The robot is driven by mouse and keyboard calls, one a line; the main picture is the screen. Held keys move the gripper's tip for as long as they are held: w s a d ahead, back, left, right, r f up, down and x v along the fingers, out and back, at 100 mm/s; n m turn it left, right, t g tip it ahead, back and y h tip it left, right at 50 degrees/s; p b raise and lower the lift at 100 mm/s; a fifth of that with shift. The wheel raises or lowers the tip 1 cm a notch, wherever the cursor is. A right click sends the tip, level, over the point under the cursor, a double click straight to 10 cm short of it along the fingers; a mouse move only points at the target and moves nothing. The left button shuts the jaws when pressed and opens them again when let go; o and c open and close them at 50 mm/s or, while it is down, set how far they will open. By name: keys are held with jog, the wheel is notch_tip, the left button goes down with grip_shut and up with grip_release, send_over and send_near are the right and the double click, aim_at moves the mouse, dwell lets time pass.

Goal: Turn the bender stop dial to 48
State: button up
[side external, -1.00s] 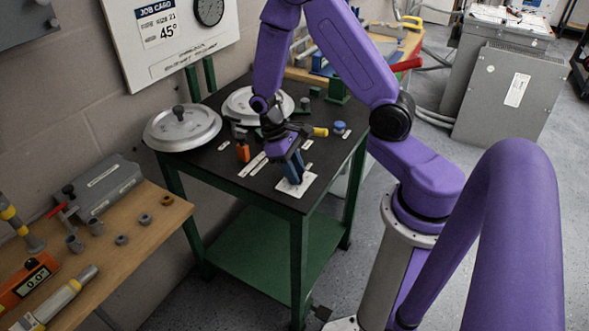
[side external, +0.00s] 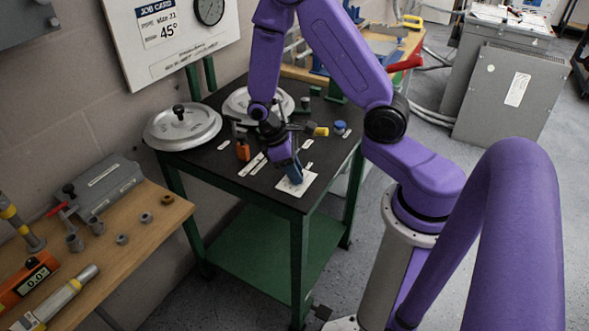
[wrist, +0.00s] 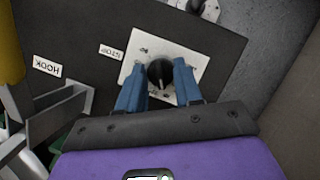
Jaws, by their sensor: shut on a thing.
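The stop dial is a round black knob (wrist: 162,76) on a white square plate (wrist: 187,53), with a "STOP" label (wrist: 111,52) beside it in the wrist view. My gripper (wrist: 159,67) has its two blue fingers on either side of the knob, shut on it. In the side external view my gripper (side external: 294,171) points down at the white plate (side external: 309,184) near the front corner of the black table top; there the fingers hide the knob. The scale marks are too small to read, so the dial's setting cannot be told.
A "HOOK" label (wrist: 47,67) shows in the wrist view. A job card (side external: 159,24) reads 45°.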

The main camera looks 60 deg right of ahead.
jog(key=o, duration=1)
jog(key=shift+w+r, duration=0.1)
jog(key=shift+r, duration=0.05)
jog(key=v, duration=1.7)
jog(key=shift+a+r, duration=0.1)
jog(key=s+a+n+t+y, duration=0.1)
jog(key=s+a+n, duration=0.1)
jog(key=s, duration=0.5)
jog(key=s+a+n+t, duration=0.1)
jog(key=s+a+n, duration=0.1)
jog(key=s, duration=0.5)
jog(key=s+a+r+n+t+y, duration=0.1)
jog(key=s+a+n+t, duration=0.1)
jog(key=s, duration=0.5)
jog(key=shift+s+a+n+y, duration=0.3)
jog(key=shift+s+a, duration=0.05)
jog(key=shift+a, duration=0.2)
